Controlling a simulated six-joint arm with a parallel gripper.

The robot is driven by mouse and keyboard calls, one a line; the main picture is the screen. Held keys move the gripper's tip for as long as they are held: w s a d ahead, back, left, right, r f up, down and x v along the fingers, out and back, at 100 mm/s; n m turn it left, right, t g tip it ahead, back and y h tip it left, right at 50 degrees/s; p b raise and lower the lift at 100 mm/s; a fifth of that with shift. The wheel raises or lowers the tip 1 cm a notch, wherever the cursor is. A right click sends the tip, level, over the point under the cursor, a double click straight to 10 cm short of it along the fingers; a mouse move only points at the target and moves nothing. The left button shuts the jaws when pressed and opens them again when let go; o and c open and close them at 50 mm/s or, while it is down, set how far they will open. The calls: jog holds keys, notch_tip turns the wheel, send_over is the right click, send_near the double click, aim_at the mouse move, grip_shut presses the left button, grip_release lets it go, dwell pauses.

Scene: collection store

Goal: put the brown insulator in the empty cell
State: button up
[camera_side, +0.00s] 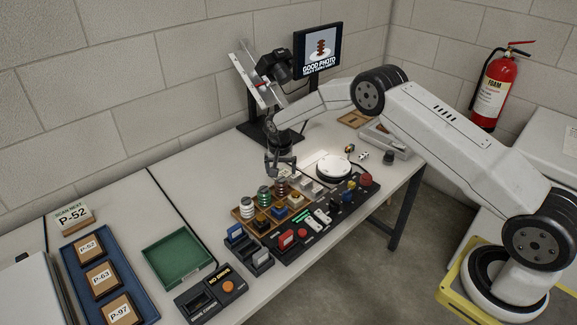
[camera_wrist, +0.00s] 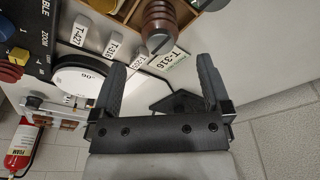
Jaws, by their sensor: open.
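The brown insulator (camera_side: 282,188) is upright at the far right end of the wooden tray (camera_side: 239,216), beside a green and a white insulator. In the wrist view, the ribbed brown insulator (camera_wrist: 159,24) is at the top, by the tray edge, beyond my fingertips. My gripper (camera_side: 281,168) is just above and behind it in the side view. Its two fingers are apart with nothing between them, as the wrist view of my gripper (camera_wrist: 163,78) shows. I cannot make out an empty cell; the insulators and other items hide the cell floors.
A white turntable (camera_side: 333,168) is right of the tray. A black console (camera_side: 312,232) with knobs lies in front. Tag blocks (camera_wrist: 113,46) stand beside the tray. A screen (camera_side: 318,51) reading "GOOD PHOTO" and a camera stand are behind. A green tray (camera_side: 178,255) is empty at left.

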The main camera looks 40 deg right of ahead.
aim_at(281, 186)
jog(key=shift+s+a+r, duration=0.15)
jog(key=shift+a+r, duration=0.05)
jog(key=shift+r, duration=1.2)
jog(key=shift+s+a+r, duration=0.15)
jog(key=shift+r, duration=1.2)
jog(key=shift+r, duration=0.1)
jog(key=s+a+r+n, duration=0.2)
jog(key=s+r, duration=0.2)
jog(key=s, duration=0.3)
jog(key=s+a+r+n, duration=0.2)
jog(key=s+r+n, duration=0.15)
jog(key=s, duration=0.25)
jog(key=s+a+r+n+t+y, duration=0.1)
jog(key=s+r+n, duration=0.1)
jog(key=s, duration=1.7)
jog(key=shift+s+a+r+n, duration=0.2)
jog(key=shift+a+n, duration=0.15)
jog(key=shift+n, duration=0.4)
